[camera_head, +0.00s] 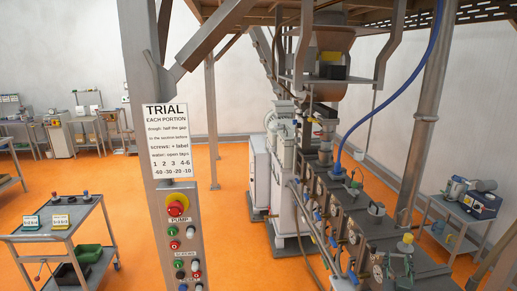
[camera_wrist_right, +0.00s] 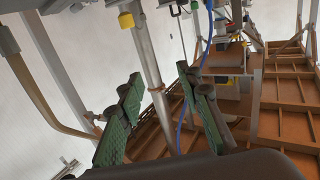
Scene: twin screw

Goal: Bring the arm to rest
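My right gripper (camera_wrist_right: 158,82) shows in the right wrist view. Its two fingers with green pads stand well apart, so it is open, with nothing held between them. A grey post and a blue hose show behind the gap between the fingers. My left gripper shows in neither view.
A post with a TRIAL sign (camera_head: 168,126) and a button panel (camera_head: 181,240) stands close in front. The machine (camera_head: 345,225) with valves and a blue hose (camera_head: 390,108) fills the right. A cart (camera_head: 66,232) stands left; orange floor (camera_head: 130,200) is clear between.

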